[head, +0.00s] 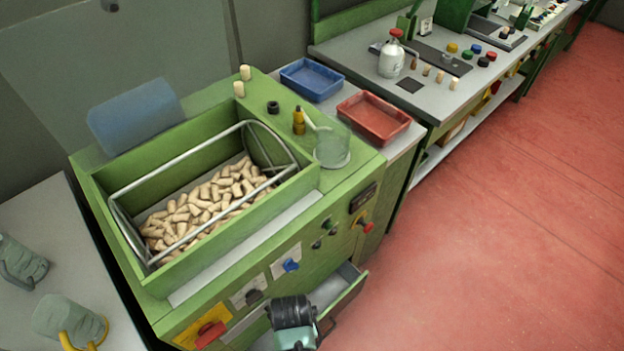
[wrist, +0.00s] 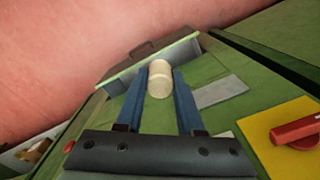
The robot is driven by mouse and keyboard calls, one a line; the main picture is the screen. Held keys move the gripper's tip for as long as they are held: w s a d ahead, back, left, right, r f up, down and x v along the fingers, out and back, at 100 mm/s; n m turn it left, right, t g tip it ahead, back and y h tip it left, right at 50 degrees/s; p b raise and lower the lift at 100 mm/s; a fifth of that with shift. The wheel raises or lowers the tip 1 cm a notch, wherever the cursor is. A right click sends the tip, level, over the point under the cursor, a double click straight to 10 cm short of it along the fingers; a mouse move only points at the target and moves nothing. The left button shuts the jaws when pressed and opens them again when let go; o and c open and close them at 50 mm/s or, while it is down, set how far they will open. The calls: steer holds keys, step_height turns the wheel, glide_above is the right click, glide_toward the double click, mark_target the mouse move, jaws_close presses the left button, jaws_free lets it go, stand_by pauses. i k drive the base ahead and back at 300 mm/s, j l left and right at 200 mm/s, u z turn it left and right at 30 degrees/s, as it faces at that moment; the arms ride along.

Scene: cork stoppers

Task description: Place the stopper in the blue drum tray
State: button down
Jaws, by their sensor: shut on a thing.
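A pale cork stopper (wrist: 159,80) is between the two blue fingers of my gripper (wrist: 160,88), which is shut on it, in the wrist view. In the head view my wrist (head: 292,318) is low at the front of the green machine, by its open drawer; the fingers and held stopper are hidden there. The blue tray (head: 312,80) lies on the grey surface behind the machine's right end, well away from my gripper. It looks empty. A wire-framed drum (head: 200,185) sits in the machine's trough over many loose stoppers.
A red tray (head: 373,118) lies right of the blue one. A clear glass beaker (head: 332,150), a yellow-and-black bottle (head: 299,121) and two upright stoppers (head: 239,90) stand on the machine top. The open drawer (head: 338,296) juts out at the front.

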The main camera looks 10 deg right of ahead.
mark_target(322, 83)
steer(key=i+l+u, duration=0.1)
steer(key=l, duration=0.45)
steer(key=i+l+u, duration=0.15)
steer(key=l, duration=0.4)
steer(key=i+l+u, duration=0.1)
steer(key=l, duration=0.5)
